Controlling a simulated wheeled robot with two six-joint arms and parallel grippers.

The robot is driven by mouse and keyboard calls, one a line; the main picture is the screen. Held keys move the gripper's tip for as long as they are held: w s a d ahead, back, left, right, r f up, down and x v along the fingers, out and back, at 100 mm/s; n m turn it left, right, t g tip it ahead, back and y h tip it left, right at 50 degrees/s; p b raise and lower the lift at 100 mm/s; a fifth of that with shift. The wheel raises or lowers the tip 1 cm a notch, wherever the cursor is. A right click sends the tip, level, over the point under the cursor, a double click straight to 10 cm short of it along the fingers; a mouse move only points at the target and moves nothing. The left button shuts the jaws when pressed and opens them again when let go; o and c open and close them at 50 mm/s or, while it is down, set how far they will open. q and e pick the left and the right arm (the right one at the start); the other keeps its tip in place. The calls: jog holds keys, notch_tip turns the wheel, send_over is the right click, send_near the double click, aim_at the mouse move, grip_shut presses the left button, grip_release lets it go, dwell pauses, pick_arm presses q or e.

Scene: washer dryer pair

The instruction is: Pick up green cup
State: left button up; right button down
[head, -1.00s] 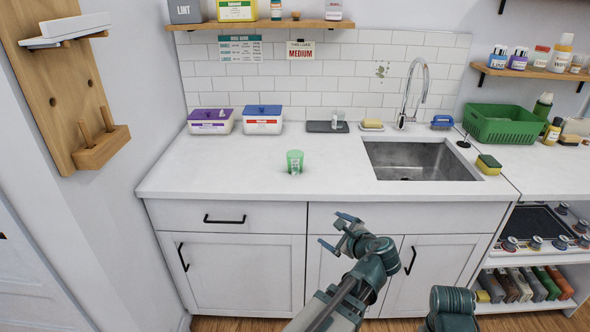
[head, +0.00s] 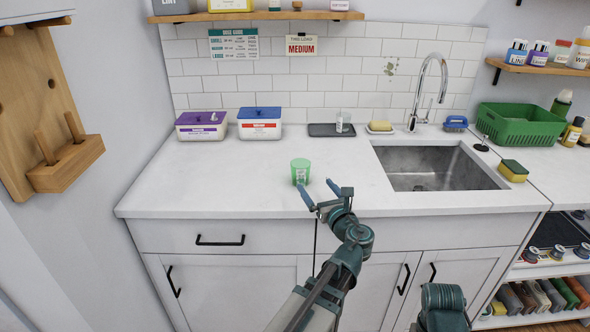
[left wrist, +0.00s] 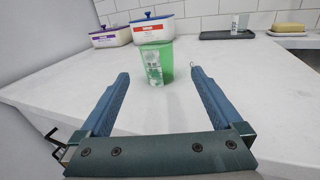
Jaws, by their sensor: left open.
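The green cup (head: 300,171) stands upright on the white counter, left of the sink, with a pale label on its side. In the left wrist view the cup (left wrist: 156,64) is straight ahead, just beyond the fingertips and between their lines. My left gripper (head: 322,190) is open and empty at the counter's front part, close in front of the cup and slightly to its right. In the left wrist view its two blue fingers (left wrist: 159,76) are spread wide. My right gripper is not in view.
Two lidded boxes, one purple (head: 202,126) and one blue-lidded (head: 259,124), stand at the back left. The sink (head: 440,168) is at the right. The counter around the cup is clear.

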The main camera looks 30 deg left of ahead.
pick_arm(q)
jog(key=shift+w+a, duration=0.2)
send_near(297, 162)
jog(key=x, duration=0.3)
jog(key=shift+w+f, duration=0.25)
jog(key=shift+w, duration=0.15)
jog(key=shift+s+x, duration=0.25)
jog(key=shift+x, duration=2.95)
jog(key=shift+a, duration=0.15)
jog(key=c, duration=1.2)
jog(key=shift+c, duration=0.2)
jog(key=shift+r, duration=0.15)
